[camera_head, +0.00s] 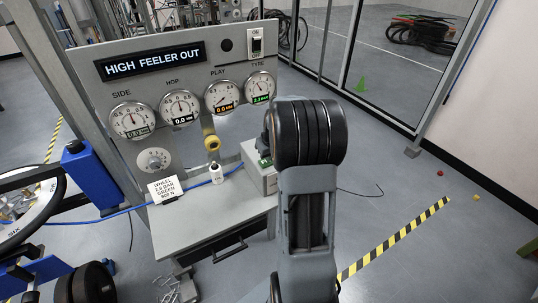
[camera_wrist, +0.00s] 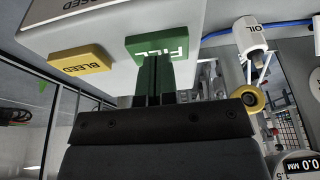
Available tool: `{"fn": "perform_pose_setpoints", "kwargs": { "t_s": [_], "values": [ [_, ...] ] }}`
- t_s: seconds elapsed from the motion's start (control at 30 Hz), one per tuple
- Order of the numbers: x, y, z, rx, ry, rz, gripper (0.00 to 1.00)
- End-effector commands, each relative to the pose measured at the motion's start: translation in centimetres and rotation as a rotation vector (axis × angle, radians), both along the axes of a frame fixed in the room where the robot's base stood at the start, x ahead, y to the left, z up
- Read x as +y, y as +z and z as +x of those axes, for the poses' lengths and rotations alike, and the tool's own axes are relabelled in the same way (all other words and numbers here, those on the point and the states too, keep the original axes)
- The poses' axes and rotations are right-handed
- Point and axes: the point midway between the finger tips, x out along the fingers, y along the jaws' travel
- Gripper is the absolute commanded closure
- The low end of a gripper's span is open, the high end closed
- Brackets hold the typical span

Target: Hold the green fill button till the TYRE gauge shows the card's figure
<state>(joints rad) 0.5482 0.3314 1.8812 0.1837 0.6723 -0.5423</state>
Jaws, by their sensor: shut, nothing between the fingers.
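The green FILL button (camera_wrist: 160,44) is on the pale box, which shows in the head view (camera_head: 259,181). My gripper (camera_wrist: 157,82) is shut and empty, its fingertips at the FILL button's edge. I cannot tell whether they press it or only overlap it. The yellow BLEED button (camera_wrist: 80,60) is left of FILL. In the head view, the TYRE gauge (camera_head: 261,86) has a green readout that looks like 2.1. The white card (camera_head: 164,189) seems to read "WHEEL 2.8 BAR GREEN", with its small print unclear. My arm hides the gripper in the head view.
Floor at right is mostly clear.

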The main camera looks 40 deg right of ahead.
Motion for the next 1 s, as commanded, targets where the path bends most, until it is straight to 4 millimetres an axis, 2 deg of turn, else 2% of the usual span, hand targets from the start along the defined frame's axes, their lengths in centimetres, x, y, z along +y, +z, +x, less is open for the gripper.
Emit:
{"fn": "perform_pose_setpoints", "kwargs": {
  "t_s": [0.47,0.7,1.0],
  "values": [
    [0.0,-0.5,0.0,0.0,-0.001,0.0,1.0],
    [0.0,-2.4,0.0,0.0,-0.001,0.0,1.0],
    [0.1,-2.6,-0.2,0.008,0.0,0.004,1.0]
  ]
}}
